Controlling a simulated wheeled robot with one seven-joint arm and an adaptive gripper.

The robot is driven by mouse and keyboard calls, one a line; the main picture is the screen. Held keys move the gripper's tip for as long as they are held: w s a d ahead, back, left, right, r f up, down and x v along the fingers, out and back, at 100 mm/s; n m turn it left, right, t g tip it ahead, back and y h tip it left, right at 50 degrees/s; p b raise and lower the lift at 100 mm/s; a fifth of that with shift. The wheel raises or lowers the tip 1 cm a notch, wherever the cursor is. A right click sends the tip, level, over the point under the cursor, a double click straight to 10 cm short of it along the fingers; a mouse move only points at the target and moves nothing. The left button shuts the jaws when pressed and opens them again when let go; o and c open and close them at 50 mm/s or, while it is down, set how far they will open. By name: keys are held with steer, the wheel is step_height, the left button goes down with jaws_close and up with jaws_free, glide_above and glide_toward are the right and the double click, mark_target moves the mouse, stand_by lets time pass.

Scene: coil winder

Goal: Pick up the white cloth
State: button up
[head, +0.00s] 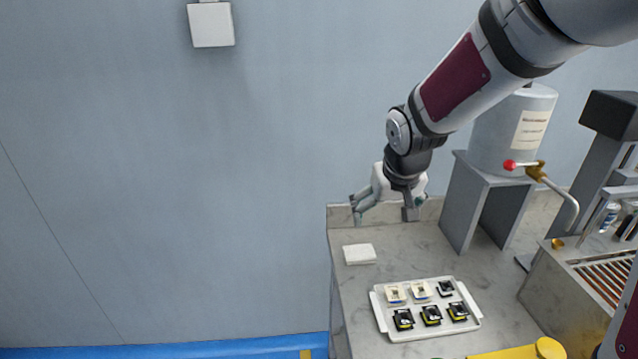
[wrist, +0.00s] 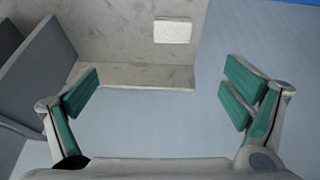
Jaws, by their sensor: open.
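The white cloth (head: 360,254) lies flat as a small folded square on the marble-look counter, near its left edge, behind the tray. In the wrist view the white cloth (wrist: 172,32) shows near the top, beyond the fingertips and apart from them. My gripper (head: 383,208) is above the back left of the counter, up and behind the cloth. In the wrist view my gripper (wrist: 160,88) is open, with green finger pads wide apart and nothing between them.
A white tray (head: 427,334) with several small coil parts stands in front of the cloth. A grey stand (head: 483,203) bearing a metal tank (head: 511,128) is to the right. A low backsplash (head: 436,207) runs along the wall. The counter around the cloth is clear.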

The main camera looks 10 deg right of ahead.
steer(key=b, duration=0.2)
glide_toward(360, 251)
steer(key=f, duration=0.1)
steer(key=w+f+b, duration=0.1)
steer(key=shift+w+d+f+y, duration=0.2)
steer(key=shift+f+y, duration=0.1)
steer(key=shift+f, duration=0.1)
steer(key=shift+b+x, duration=0.5)
steer(key=shift+x, duration=2.4)
steer(key=shift+s, duration=0.1)
steer(key=c, duration=1.1)
